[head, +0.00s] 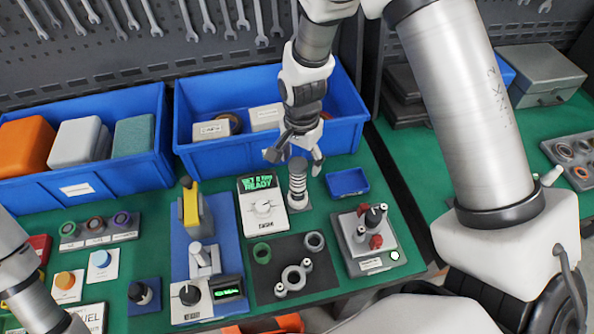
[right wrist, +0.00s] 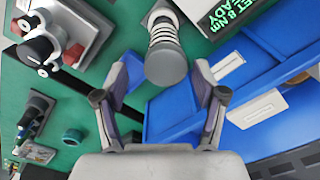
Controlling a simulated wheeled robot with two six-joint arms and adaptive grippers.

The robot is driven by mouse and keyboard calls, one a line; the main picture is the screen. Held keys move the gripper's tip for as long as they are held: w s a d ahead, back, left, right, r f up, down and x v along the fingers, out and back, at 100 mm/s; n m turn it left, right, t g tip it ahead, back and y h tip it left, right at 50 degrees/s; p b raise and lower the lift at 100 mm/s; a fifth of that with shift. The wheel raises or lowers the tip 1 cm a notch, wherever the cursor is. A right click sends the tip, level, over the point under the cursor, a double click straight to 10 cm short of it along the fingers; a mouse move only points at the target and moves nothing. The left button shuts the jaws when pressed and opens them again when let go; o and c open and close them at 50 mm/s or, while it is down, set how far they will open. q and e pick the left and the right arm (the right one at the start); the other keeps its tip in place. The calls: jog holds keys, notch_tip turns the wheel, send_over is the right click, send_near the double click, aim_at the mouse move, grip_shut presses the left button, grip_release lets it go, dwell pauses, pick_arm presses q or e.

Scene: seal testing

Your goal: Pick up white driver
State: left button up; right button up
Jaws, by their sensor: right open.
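The driver (head: 297,185) stands upright on the green mat, just right of the white tester with the green display. It has a grey cap and a pale ribbed body. It also shows in the right wrist view (right wrist: 165,55), cap toward the camera. My right gripper (head: 294,160) is open and empty, with its fingers spread on either side of the driver's cap in the head view. In the right wrist view the cap lies between and slightly beyond the fingertips (right wrist: 160,97), with gaps on both sides. Only part of my left arm shows at the lower left; its gripper is outside the frame.
A blue bin (head: 350,133) stands close behind the driver. The white tester (head: 262,222) is at its left, a small blue tray (head: 347,183) at its right. A grey fixture (head: 385,262) with red parts and a black mat (head: 325,285) with rings lie in front.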

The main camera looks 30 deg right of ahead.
aim_at(298, 174)
jog(key=f+p, duration=0.1)
jog(key=f, duration=0.1)
jog(key=f+p, duration=0.1)
jog(key=f, duration=0.2)
jog(key=shift+w+a+f, duration=0.2)
jog(key=shift+f, duration=0.25)
grip_shut()
jog(key=shift+r, duration=0.15)
